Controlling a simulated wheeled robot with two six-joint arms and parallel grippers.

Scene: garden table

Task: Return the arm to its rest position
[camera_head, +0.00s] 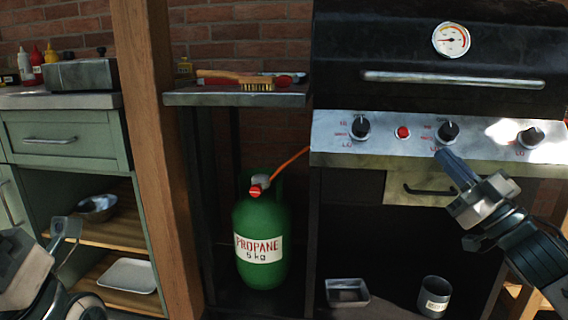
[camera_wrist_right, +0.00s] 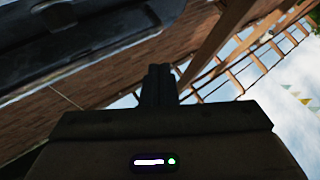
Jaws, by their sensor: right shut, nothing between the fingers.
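My right gripper (camera_head: 441,156) comes in from the right in front of the grill (camera_head: 350,137). Its fingers are shut with nothing between them, and the tips appear just below the middle control knob (camera_head: 448,131). I cannot tell whether they touch the panel. The right wrist view also shows the closed fingers (camera_wrist_right: 158,74) pointing up toward the brick wall and pergola. My left gripper (camera_head: 67,232) is at the lower left, in front of the green cabinet, with no object visible in it. Its jaw state is unclear.
A green propane tank (camera_head: 262,225) stands under a side shelf (camera_head: 235,98) holding a brush (camera_head: 242,83). A wooden post (camera_head: 160,150) stands left of it. A metal tray (camera_head: 347,292) and a grey cup (camera_head: 433,296) sit below the grill. The grill lid (camera_head: 400,45) is closed.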

